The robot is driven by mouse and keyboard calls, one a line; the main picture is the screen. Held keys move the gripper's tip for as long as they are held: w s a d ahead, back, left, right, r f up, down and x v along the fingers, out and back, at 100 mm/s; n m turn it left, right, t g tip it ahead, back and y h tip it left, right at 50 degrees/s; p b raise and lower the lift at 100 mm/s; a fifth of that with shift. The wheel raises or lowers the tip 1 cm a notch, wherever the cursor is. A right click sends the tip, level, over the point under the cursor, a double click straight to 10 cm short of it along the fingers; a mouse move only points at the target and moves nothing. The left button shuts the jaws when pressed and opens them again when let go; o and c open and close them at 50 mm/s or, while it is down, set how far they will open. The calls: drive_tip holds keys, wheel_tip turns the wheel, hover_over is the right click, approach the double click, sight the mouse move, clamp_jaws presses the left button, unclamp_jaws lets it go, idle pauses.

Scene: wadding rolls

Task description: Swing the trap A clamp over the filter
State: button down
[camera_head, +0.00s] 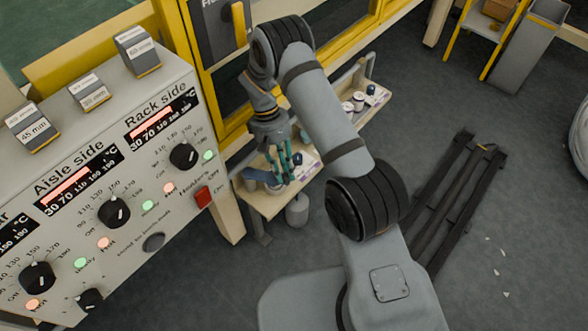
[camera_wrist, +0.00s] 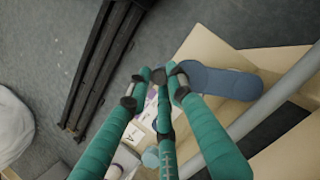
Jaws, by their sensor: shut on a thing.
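My gripper (camera_head: 284,172) has teal fingers and is down over the wooden bench beside the control panel. In the wrist view its fingertips (camera_wrist: 163,78) are together at the near end of a flat blue-grey clamp arm (camera_wrist: 225,82), shut on it. The arm's rounded far end lies over the wood to the right. In the head view a blue piece (camera_head: 252,174) shows just left of the fingers. A label with the letter A (camera_wrist: 134,133) lies below the fingertips, partly covered by a finger. I cannot make out the filter for certain.
The control panel (camera_head: 130,215) stands close on the left. Cans (camera_head: 358,101) stand on the far part of the bench (camera_head: 262,205), which has a metal rail (camera_wrist: 280,92). A grey cylinder (camera_head: 297,211) is below the bench edge. Black rails (camera_head: 455,200) lie on open floor to the right.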

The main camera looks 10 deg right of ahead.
drive_tip(key=shift+d, duration=0.2)
idle(0.3)
drive_tip(key=c, duration=1.8)
unclamp_jaws()
drive_tip(key=shift+o, duration=0.9)
drive_tip(key=shift+a, duration=0.1)
